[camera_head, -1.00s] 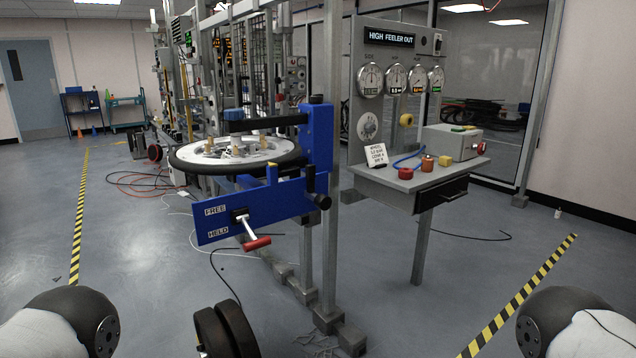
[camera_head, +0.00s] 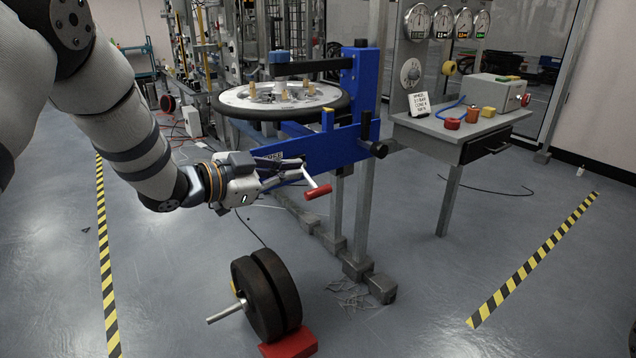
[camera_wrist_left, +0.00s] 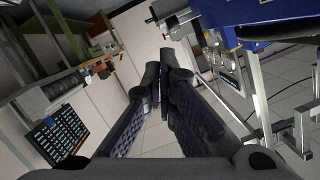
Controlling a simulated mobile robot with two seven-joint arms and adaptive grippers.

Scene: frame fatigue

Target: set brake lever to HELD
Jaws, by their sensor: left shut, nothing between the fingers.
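The brake lever (camera_head: 317,191) has a white rod and a red crosswise handle. It sticks out from the front of the blue panel (camera_head: 345,146) and slants down to the right. My left gripper (camera_head: 299,174) is shut and empty, with its fingers just left of the lever in the head view. I cannot tell whether they touch it. The gripper partly covers the FREE label and hides the HELD label, so the setting is unclear. In the left wrist view the closed fingers (camera_wrist_left: 167,72) point away, and no lever shows. My right gripper is out of view.
A wheel (camera_head: 285,101) lies flat above the panel. A grey side table (camera_head: 455,130) with small coloured parts stands to the right. Dark round weights (camera_head: 267,297) and a red block (camera_head: 290,343) are on the floor below. Open floor lies right of the stand.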

